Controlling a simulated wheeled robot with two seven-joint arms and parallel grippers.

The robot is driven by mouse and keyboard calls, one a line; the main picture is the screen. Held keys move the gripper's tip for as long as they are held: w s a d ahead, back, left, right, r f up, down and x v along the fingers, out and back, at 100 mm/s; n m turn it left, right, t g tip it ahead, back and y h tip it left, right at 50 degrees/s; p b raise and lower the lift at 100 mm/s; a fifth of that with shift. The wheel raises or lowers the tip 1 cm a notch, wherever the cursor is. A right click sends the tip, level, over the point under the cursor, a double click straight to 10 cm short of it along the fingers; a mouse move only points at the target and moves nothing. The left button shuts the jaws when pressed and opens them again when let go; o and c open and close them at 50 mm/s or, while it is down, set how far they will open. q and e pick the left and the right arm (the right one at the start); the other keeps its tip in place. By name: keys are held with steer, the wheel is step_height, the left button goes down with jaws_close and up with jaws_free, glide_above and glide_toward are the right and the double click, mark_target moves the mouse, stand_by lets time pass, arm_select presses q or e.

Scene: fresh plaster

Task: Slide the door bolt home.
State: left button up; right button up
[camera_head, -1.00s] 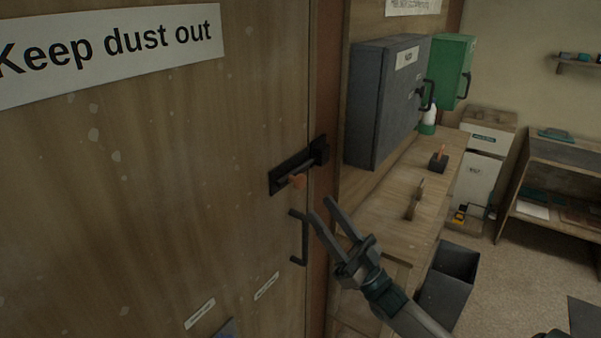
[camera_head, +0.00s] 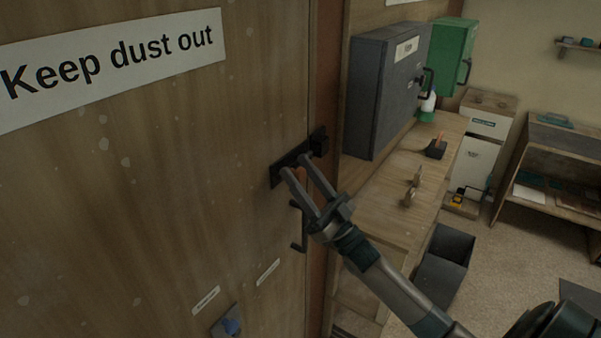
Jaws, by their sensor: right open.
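The door bolt (camera_head: 285,170) is a dark bar on a dark plate on the wooden door (camera_head: 150,190), near its right edge. The dark keeper block (camera_head: 319,143) sits to the right, at the door's edge and frame. My right gripper (camera_head: 295,164) is open, with its two fingertips at the bolt, one on each side of the knob in the picture. I cannot tell whether they touch it. The fingers hide part of the bolt. My left gripper is not in view.
A dark door handle (camera_head: 297,228) hangs just below the bolt, partly behind my right gripper. A grey cabinet (camera_head: 385,95) and a wooden bench (camera_head: 400,190) stand to the right. A dark bin (camera_head: 445,265) is on the floor. A sign (camera_head: 110,65) is on the door.

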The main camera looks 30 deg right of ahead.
jaws_close()
steer(key=d+b, duration=0.1)
steer(key=w+d+b, duration=0.1)
steer(key=d, duration=0.1)
steer(key=w+d+b, duration=0.1)
steer(key=d, duration=0.1)
steer(key=shift+c, duration=1)
jaws_free()
steer(key=shift+r, duration=0.1)
steer(key=shift+o, duration=1)
steer(key=shift+d, duration=0.15)
steer(key=shift+f, duration=0.2)
